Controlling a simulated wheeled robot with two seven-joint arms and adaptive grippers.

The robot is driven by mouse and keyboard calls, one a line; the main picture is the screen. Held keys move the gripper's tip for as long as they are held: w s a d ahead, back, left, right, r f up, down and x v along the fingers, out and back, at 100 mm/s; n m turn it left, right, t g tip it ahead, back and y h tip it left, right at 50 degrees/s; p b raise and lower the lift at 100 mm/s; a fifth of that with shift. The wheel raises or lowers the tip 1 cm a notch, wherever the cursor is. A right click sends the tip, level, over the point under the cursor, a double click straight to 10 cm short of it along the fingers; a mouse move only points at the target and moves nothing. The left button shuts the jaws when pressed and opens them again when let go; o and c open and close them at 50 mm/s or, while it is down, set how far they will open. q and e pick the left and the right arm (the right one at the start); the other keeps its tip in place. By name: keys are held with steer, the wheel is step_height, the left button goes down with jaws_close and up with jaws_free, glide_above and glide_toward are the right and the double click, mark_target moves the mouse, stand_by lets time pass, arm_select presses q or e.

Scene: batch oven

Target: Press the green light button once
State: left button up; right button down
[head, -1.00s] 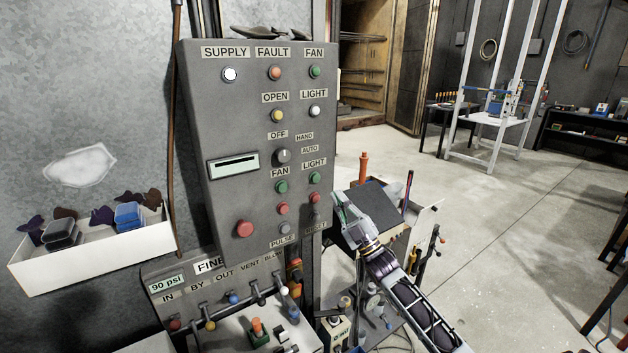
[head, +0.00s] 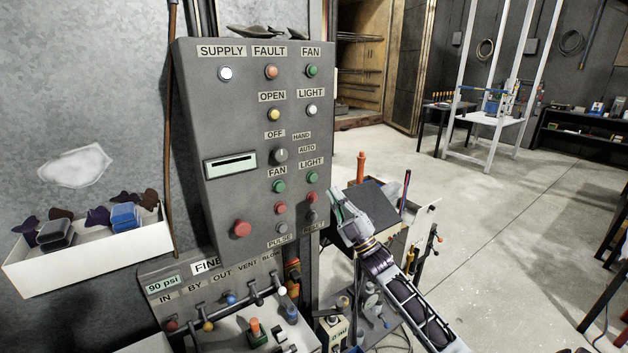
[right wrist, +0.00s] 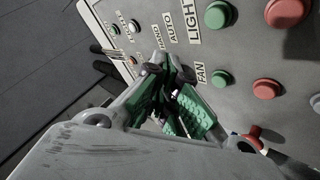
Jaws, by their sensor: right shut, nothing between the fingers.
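The green light button (head: 313,178) sits under the lower LIGHT label on the grey control panel (head: 222,120). In the right wrist view the green light button (right wrist: 218,14) shows near the top, beside the LIGHT label. My right gripper (head: 335,192) is just right of and slightly below the button in the head view, by the panel's right edge. It looks apart from the button. In the right wrist view its fingers (right wrist: 172,72) are together, empty, in front of the panel near the FAN label. My left gripper is in neither view.
The green fan button (head: 279,187) is left of the light button. Red buttons (head: 312,197) sit below both. A white box (head: 90,268) hangs at left, and a valve board (head: 190,285) is below the panel. A dark-topped stand (head: 372,205) is behind my right gripper.

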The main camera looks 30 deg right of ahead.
steer(key=w+b, duration=0.3)
steer(key=w, duration=0.5)
steer(key=shift+a, duration=0.3)
steer(key=shift+w+b, duration=0.6)
steer(key=shift+w, duration=0.15)
stand_by(2.9)
steer(key=shift+s, duration=0.2)
steer(key=shift+s+p, duration=0.3)
steer(key=shift+s, duration=0.3)
steer(key=shift+s, duration=0.1)
stand_by(0.4)
steer(key=s, duration=0.2)
steer(key=s+p, duration=0.1)
steer(key=s, duration=0.2)
steer(key=shift+d, duration=0.2)
stand_by(0.4)
steer(key=shift+w+m, duration=0.1)
steer(key=shift+m, duration=0.2)
stand_by(0.5)
